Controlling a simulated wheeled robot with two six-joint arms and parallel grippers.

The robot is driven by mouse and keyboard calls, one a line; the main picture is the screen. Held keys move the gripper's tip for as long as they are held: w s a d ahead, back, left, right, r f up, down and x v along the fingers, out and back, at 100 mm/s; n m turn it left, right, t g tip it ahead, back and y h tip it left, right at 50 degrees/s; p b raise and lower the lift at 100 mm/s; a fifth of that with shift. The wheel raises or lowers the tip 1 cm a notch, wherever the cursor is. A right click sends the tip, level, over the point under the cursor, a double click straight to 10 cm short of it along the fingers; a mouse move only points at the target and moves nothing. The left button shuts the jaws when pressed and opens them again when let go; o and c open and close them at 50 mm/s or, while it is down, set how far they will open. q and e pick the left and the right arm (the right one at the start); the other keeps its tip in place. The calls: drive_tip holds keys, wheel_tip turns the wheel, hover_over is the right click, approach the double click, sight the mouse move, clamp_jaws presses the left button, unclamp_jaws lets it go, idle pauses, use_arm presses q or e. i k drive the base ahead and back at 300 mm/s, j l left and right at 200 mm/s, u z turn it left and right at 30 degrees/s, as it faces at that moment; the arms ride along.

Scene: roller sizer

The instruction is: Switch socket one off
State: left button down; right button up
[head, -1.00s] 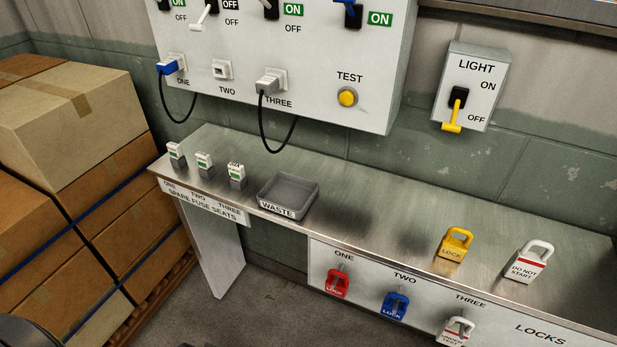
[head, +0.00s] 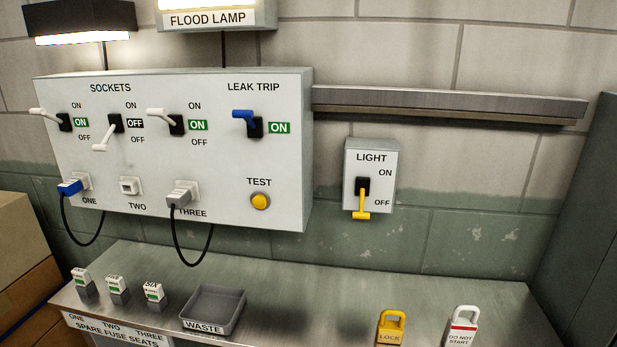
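The white sockets panel (head: 220,155) hangs on the wall in the head view. The socket one switch (head: 50,117) is at its left, its white lever raised toward ON beside a green ON flag. A blue plug (head: 70,187) with a black cord sits in socket one. The socket two lever (head: 106,136) points down, with a dark OFF flag. The socket three lever (head: 166,119) is up with a green ON flag, and a grey plug (head: 180,196) is in its socket. Neither of my grippers is in view.
The leak trip switch (head: 248,122) has its blue lever up, above a yellow test button (head: 260,201). The light switch (head: 362,195) is down. A metal bench (head: 300,290) below carries fuses, a waste tray (head: 213,327) and two padlocks. Boxes (head: 20,240) stand at left.

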sight(33, 111)
drive_tip(key=u, duration=1.45)
